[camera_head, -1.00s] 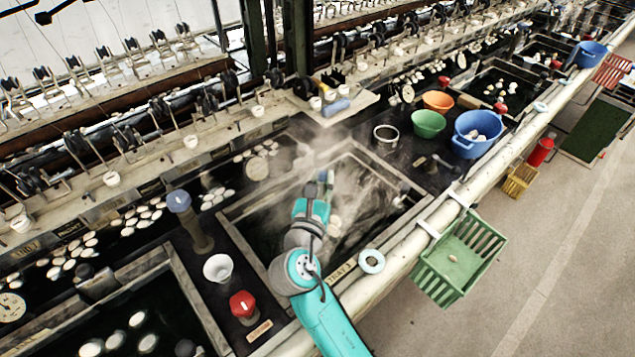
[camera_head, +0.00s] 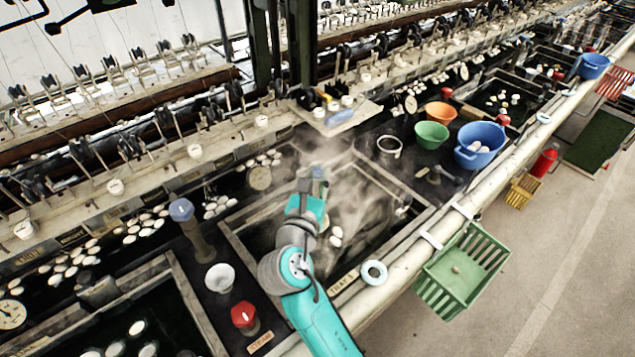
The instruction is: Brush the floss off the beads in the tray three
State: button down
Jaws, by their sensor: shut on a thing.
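Tray three (camera_head: 408,232) is a dark, steaming basin with a pale rim in the middle of the view; its front rim carries a label (camera_head: 343,282). A few white oval beads (camera_head: 336,237) float in it, just right of my arm. I cannot make out floss on them. My gripper (camera_head: 318,179) is over the back part of this basin, beyond those beads. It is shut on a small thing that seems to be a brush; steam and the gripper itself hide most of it. Whether it touches the water I cannot tell.
A white ring (camera_head: 374,272) lies on the front edge. Green (camera_head: 431,134), orange (camera_head: 440,112) and blue bowls (camera_head: 478,144) stand right. A green crate (camera_head: 462,268) hangs in front.

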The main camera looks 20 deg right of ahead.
jog(key=shift+s+d+r, duration=0.1)
jog(key=shift+s+r, duration=0.1)
jog(key=shift+r, duration=1.65)
jog(key=shift+s+r, duration=0.15)
jog(key=shift+r, duration=1.7)
